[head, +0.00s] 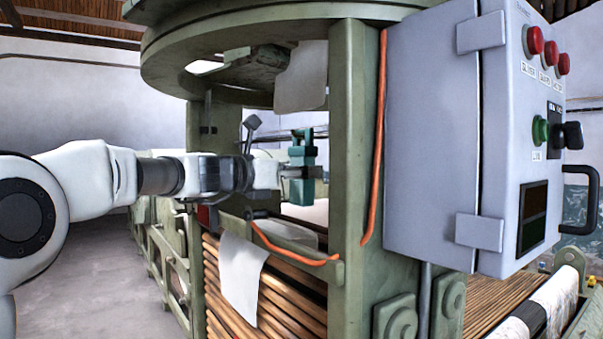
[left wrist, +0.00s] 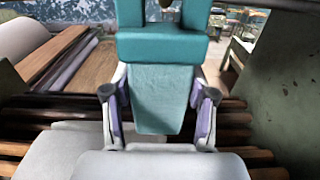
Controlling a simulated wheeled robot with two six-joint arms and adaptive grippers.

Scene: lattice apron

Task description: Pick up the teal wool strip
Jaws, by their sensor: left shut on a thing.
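The teal wool strip (head: 302,155) is in the middle of the head view, inside the opening of the green machine frame. It also fills the middle of the left wrist view (left wrist: 162,48), with a broad upper part and a narrower part hanging down between the fingers. My left gripper (head: 299,173) reaches in from the left and is shut on the strip. Its two fingers (left wrist: 160,95) lie along either side of the teal piece in the left wrist view. My right gripper is not in view.
A green post (head: 354,200) with an orange cable stands right of the gripper, and a grey control box (head: 430,130) is beyond it. Wooden rollers (head: 290,310) and a white cloth (head: 241,275) lie below. A round green ring (head: 165,70) is overhead. The floor at left is clear.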

